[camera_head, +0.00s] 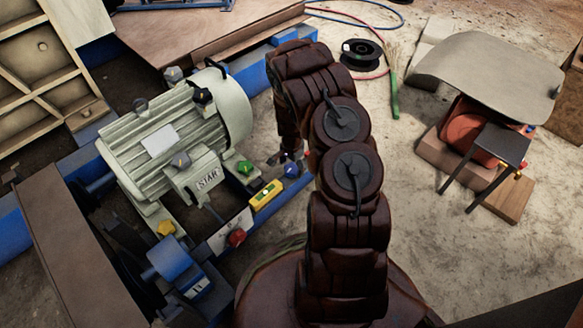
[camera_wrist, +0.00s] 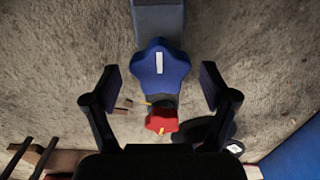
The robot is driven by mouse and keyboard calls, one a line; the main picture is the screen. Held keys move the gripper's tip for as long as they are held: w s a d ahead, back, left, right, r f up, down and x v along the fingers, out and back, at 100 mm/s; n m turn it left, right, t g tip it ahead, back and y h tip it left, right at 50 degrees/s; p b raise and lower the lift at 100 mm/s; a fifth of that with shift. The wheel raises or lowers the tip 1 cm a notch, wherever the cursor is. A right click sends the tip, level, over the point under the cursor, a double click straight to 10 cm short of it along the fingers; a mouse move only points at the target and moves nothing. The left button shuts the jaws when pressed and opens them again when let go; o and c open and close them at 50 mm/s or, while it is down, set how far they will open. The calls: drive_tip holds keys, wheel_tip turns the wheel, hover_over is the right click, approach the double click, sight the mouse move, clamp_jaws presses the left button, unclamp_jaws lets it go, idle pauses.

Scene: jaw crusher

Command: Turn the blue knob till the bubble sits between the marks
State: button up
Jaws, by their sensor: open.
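The blue knob (camera_wrist: 160,66), star-shaped with a white stripe, shows in the wrist view at the end of a blue beam. My gripper (camera_wrist: 160,88) is open, one finger either side of the knob's lower part in the picture, with gaps on both sides. I cannot tell how far above it the fingers are. In the head view the blue knob (camera_head: 291,170) sits right of the yellow level (camera_head: 265,193), and my gripper (camera_head: 289,157) is close above it. The level's vial is too small to place the bubble against the marks.
A grey motor (camera_head: 175,140) stands left of the level. A green knob (camera_head: 245,168), a red knob (camera_head: 236,237) and a yellow knob (camera_head: 167,228) are nearby. A red piece (camera_wrist: 162,122) lies below the blue knob in the wrist view.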

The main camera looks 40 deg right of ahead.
sight(292, 168)
wheel_tip(292, 168, up, 11)
drive_tip(key=shift+r, duration=0.2)
idle(0.5)
idle(0.3)
